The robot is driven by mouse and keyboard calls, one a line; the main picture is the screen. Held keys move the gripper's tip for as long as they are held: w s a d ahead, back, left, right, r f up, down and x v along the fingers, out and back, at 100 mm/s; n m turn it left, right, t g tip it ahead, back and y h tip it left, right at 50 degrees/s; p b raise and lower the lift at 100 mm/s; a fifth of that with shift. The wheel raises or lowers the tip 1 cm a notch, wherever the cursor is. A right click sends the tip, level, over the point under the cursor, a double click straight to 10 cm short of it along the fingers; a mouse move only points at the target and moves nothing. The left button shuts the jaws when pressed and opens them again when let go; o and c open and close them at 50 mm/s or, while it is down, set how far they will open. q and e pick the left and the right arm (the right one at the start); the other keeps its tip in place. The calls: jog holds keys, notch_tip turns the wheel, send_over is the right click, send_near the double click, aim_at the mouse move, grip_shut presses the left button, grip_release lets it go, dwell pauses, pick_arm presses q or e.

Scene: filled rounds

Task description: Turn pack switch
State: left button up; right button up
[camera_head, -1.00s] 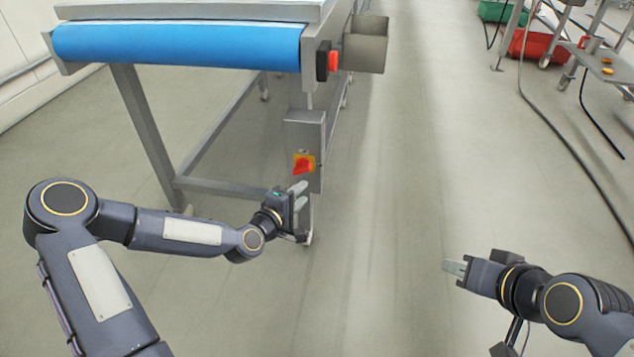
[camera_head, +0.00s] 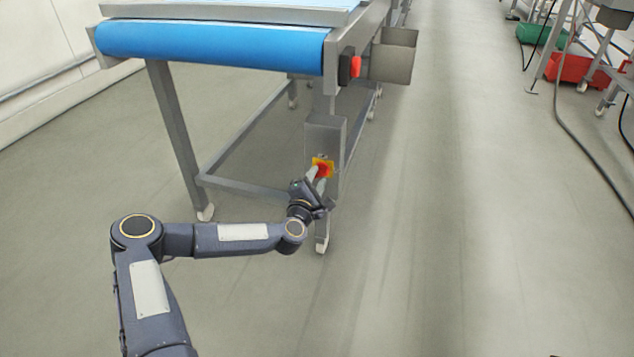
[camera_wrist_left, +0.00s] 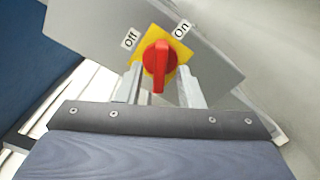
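The pack switch is a red rotary knob (camera_head: 322,170) on a yellow plate, on the front of a grey box (camera_head: 325,132) on the conveyor's leg. In the left wrist view the red knob (camera_wrist_left: 159,62) has its handle upright in the picture, with "Off" at upper left and "On" at upper right. My left gripper (camera_head: 319,181) is at the switch. In the wrist view its two fingers (camera_wrist_left: 160,80) are apart, one on each side of the knob, with gaps showing. I cannot tell how deep they reach. My right gripper is not in view.
The conveyor with a blue belt (camera_head: 210,45) stands above and behind the switch. A red button (camera_head: 356,63) and a metal bin (camera_head: 392,57) are on its right end. Green (camera_head: 541,35) and red (camera_head: 577,69) crates lie far right. The floor right of the conveyor is clear.

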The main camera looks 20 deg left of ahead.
pick_arm(q)
jog(key=shift+w, duration=0.1)
grip_shut()
dwell(0.4)
jog(key=shift+m+b, duration=0.35)
jog(key=shift+m, duration=2.55)
grip_release()
